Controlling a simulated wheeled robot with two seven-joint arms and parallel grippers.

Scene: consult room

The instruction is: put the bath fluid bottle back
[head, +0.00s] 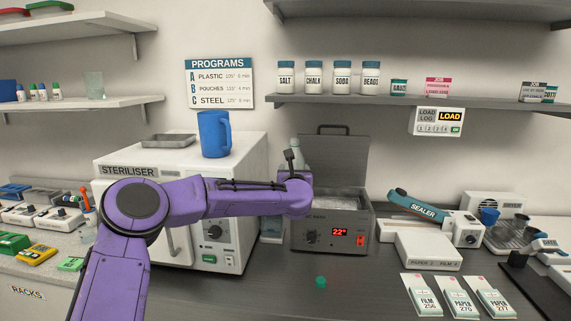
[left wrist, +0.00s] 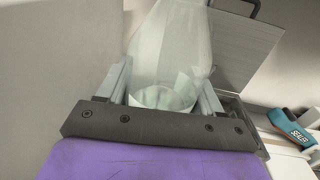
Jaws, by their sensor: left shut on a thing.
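A pale translucent bottle (left wrist: 172,60), likely the bath fluid bottle, stands between the two fingers of my left gripper (left wrist: 160,95) in the left wrist view. The gripper is shut on it. In the head view only a pale upper part of the bottle (head: 295,146) shows behind my purple wrist, in front of the bath's raised lid; my arm hides the rest. The grey bath (head: 310,216) stands open below, its display reading 22°. A small teal-green cap (head: 321,282) lies on the dark counter in front of it. My right gripper is not in view.
The white steriliser (head: 125,190) stands left of the bath, with a blue jug (head: 214,134) and a metal tray on top. A shelf (head: 400,101) with several labelled jars runs above. The sealer (head: 425,215) and paper packs are at right. Dark counter before the bath is mostly clear.

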